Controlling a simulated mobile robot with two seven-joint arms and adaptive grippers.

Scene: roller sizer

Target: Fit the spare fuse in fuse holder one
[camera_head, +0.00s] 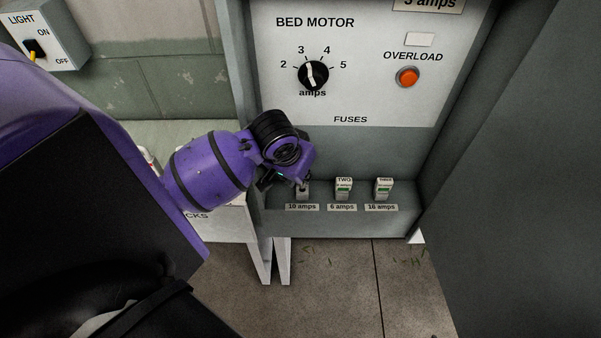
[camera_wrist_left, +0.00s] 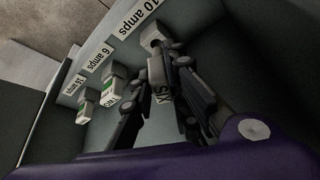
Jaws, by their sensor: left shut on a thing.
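My left gripper (camera_head: 282,180) is just above and left of the 10 amps fuse holder (camera_head: 302,191), the leftmost in the row. In the left wrist view its fingers (camera_wrist_left: 155,85) are shut on the spare fuse (camera_wrist_left: 163,100), a pale block with dark lettering that seems to read SIX. The 10 amps holder (camera_wrist_left: 151,36) shows just beyond the fingers, with no labelled fuse seen in it. I cannot tell whether the spare fuse touches it. In the head view my wrist hides the fuse. My right gripper is not in view.
The 6 amps fuse (camera_head: 344,188) and 16 amps fuse (camera_head: 383,188) stand to the right on the same ledge. The panel with the bed motor dial (camera_head: 313,75) and overload button (camera_head: 408,76) rises behind. An open cabinet door (camera_head: 520,180) bounds the right side.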

